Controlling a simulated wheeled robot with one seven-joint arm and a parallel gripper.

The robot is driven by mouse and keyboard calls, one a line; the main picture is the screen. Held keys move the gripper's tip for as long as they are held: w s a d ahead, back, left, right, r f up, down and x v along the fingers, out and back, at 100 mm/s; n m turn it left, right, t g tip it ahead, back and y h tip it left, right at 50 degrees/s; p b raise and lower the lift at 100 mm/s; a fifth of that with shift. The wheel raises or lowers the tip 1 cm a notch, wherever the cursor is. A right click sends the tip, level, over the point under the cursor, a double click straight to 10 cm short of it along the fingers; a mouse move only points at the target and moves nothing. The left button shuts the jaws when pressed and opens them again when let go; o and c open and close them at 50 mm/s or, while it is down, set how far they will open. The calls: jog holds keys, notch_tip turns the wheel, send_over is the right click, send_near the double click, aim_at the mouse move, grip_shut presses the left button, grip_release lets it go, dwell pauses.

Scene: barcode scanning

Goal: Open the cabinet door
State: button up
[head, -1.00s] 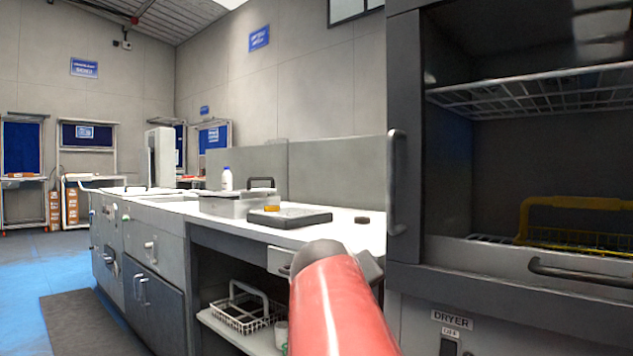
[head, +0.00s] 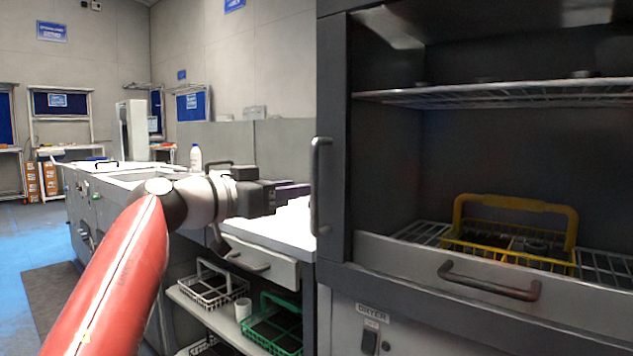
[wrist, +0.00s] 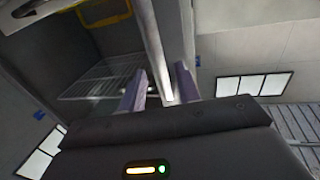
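The dryer cabinet (head: 334,120) stands at the right in the head view, its dark frame around a visible interior. A vertical grey handle (head: 318,190) is on its left edge. In the wrist view this handle (wrist: 152,50) runs as a bar down toward the space between my purple fingers. My gripper (head: 303,190) is just left of the handle in the head view, pointing right. It is open in the wrist view (wrist: 160,85), its fingers apart. I cannot tell whether either finger touches the bar.
A yellow basket (head: 575,240) sits on the lower rack inside the cabinet. A horizontal handle (head: 488,285) is on the panel below. The counter (head: 285,226) lies left of the cabinet, with an open shelf below holding a white basket (head: 203,288) and a green basket (head: 284,340).

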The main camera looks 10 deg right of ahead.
jog(key=x, duration=0.5)
jog(key=shift+w+d, duration=0.1)
jog(key=shift+d, duration=0.25)
grip_shut()
